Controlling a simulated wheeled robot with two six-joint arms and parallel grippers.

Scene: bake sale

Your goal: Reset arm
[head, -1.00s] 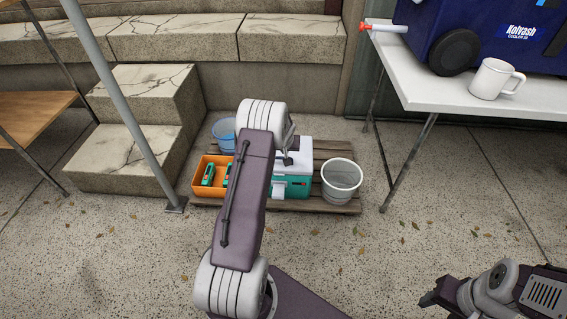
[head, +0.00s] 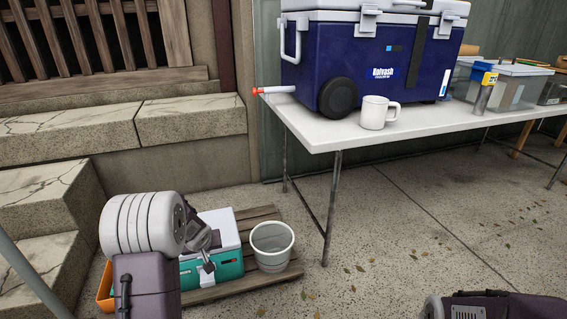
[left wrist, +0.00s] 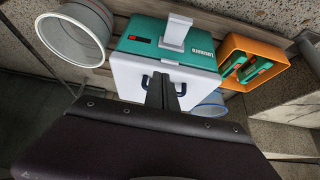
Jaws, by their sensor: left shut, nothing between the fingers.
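My left gripper (head: 208,266) is at the lower left of the head view, in front of a small teal and white cooler box (head: 222,262). Its dark fingers (left wrist: 163,92) are together with nothing between them. In the left wrist view they are in front of the white lid of the cooler box (left wrist: 135,75); I cannot tell whether they touch it. My left arm hides part of the box in the head view. Part of my right arm shows at the bottom right of the head view, but its fingers are not visible.
A wooden pallet (head: 262,214) holds the box, a grey bucket (head: 272,247) and an orange bin (head: 104,288). A white table (head: 340,138) to the right bears a blue cooler (head: 345,60) and a white mug (head: 374,113). Stone steps (head: 50,195) stand left.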

